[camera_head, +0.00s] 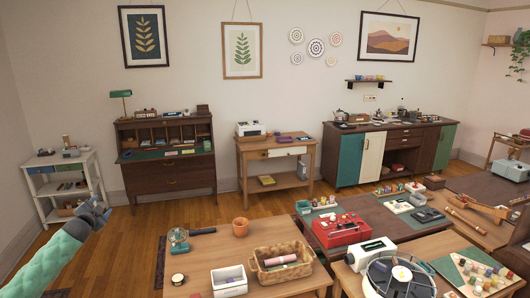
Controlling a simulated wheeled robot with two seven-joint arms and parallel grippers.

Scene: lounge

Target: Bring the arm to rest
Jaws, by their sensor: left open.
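My left arm comes in from the lower left in a green padded sleeve. Its dark gripper (96,212) is open, raised over the floor in front of the white shelf cart. Nothing shows between its fingers, though they are small in the picture. My right gripper is not in the camera_head view.
More tables with a red toolbox (341,231) stand right. A white cart (64,184) stands left. Bare floor (125,245) lies between.

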